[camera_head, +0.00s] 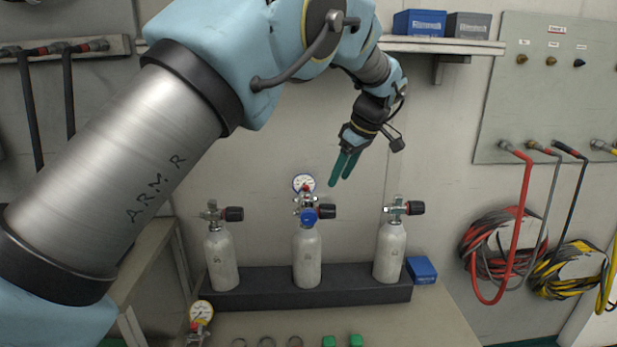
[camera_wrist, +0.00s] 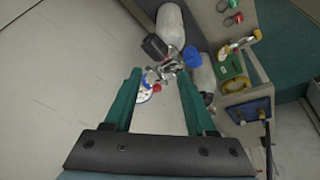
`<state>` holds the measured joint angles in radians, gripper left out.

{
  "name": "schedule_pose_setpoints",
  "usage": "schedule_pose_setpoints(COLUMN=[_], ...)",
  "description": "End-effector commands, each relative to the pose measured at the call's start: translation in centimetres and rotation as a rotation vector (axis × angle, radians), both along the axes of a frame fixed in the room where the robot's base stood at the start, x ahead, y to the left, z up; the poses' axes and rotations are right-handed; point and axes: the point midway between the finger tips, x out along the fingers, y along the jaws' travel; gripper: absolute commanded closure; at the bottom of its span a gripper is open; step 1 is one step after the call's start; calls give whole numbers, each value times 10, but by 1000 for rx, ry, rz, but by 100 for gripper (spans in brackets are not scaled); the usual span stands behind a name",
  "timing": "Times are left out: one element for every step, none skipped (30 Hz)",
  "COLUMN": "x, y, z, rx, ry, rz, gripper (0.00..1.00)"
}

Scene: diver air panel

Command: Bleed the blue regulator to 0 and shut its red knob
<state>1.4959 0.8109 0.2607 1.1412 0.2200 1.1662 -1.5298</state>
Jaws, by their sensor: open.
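The blue regulator (camera_head: 308,217) is mounted on the middle white cylinder (camera_head: 307,262), with a round white-faced gauge (camera_head: 303,183) above it. Its needle reading is too small to tell. A dark knob with a reddish band (camera_head: 326,211) sticks out to the right of that cylinder's valve. In the wrist view the blue cap (camera_wrist: 192,57), the gauge (camera_wrist: 147,90) and the dark knob (camera_wrist: 154,46) show beyond the fingertips. My gripper (camera_head: 342,172) is open and empty, above and to the right of the regulator, apart from it. Its green fingers (camera_wrist: 157,76) frame the valve area from a distance.
Cylinders with dark knobs stand left (camera_head: 221,260) and right (camera_head: 390,252) in the black rack (camera_head: 352,285). A yellow-rimmed gauge (camera_head: 201,311) sits at the bench's front left. A blue box (camera_head: 421,269) lies right of the rack. Hoses (camera_head: 490,238) hang at right. A shelf (camera_head: 440,46) is above.

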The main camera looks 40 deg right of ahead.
Motion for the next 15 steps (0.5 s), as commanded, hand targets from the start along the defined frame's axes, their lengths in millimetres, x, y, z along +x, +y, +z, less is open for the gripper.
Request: schedule_pose_setpoints(x=[12, 19, 27, 33, 40, 48, 54, 61, 69, 75, 81, 87, 87, 88, 91], y=[2, 3, 5, 5, 6, 7, 8, 9, 10, 11, 11, 12, 12, 12, 13], z=[4, 4, 4, 4, 4, 4, 4, 4, 4, 4, 4, 2, -7, -12, -18], rx=[0, 0, 1, 1, 0, 0, 1, 2, 2, 1, 1, 1, 5, 5, 4], ry=[0, 0, 0, 0, 0, 0, 0, 0, 0, 0, 0, 1, 2, 2, 2], rz=[4, 4, 5, 4, 4, 4, 4, 4, 4, 4, 4, 2, 0, -1, 0], gripper=[44, 44, 44, 44, 44, 44, 44, 44, 44, 44, 44, 44, 44, 44, 44])
